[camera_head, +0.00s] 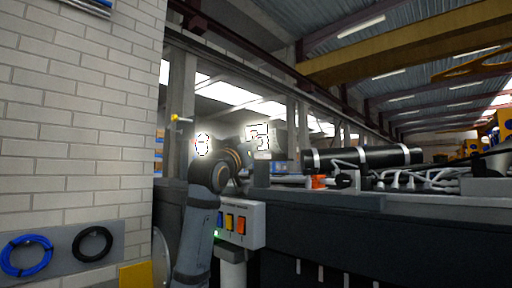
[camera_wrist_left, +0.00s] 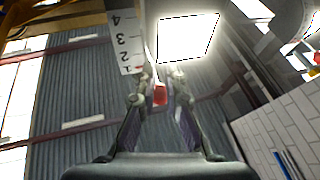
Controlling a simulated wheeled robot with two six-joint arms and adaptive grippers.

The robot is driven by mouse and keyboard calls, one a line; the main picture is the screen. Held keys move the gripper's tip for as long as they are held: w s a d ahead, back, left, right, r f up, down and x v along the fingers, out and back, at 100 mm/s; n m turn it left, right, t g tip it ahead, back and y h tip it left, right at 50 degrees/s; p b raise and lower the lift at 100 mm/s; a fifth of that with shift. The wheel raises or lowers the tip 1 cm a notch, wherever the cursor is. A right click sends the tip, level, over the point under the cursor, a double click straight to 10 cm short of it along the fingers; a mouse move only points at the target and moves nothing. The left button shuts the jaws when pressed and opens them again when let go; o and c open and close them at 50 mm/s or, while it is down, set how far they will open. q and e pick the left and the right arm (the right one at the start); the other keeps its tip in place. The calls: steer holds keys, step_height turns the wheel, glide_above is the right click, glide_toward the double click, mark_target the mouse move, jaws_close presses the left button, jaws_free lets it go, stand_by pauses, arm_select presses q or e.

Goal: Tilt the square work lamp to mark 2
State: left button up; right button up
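The square work lamp (camera_head: 258,137) is lit and glaring in the head view, above the grey control box. In the left wrist view its bright square face (camera_wrist_left: 188,37) is just beyond my fingertips. A white scale plate (camera_wrist_left: 125,42) with marks 1 to 4 stands left of the lamp face; I cannot make out a pointer on it. My left gripper (camera_wrist_left: 159,88) is at the lamp, its fingertips apart with a small red part (camera_wrist_left: 159,95) showing between them. I cannot tell whether they grip it. In the head view glare hides the fingers. My right gripper is not in view.
A control box (camera_head: 240,224) with blue, orange and red switches stands below. A brick wall (camera_head: 80,130) with hanging cable coils is at left. The dark chassis (camera_head: 400,235) fills the right.

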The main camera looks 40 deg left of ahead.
arm_select(q)
steer(key=o, duration=0.5)
steer(key=shift+w+f, duration=0.2)
steer(key=shift+w, duration=0.1)
steer(key=shift+c, duration=0.2)
steer(key=shift+o, duration=0.9)
steer(key=shift+w+f, duration=0.15)
steer(key=shift+w, duration=0.2)
steer(key=v, duration=1.2)
steer(key=shift+s+d, duration=0.1)
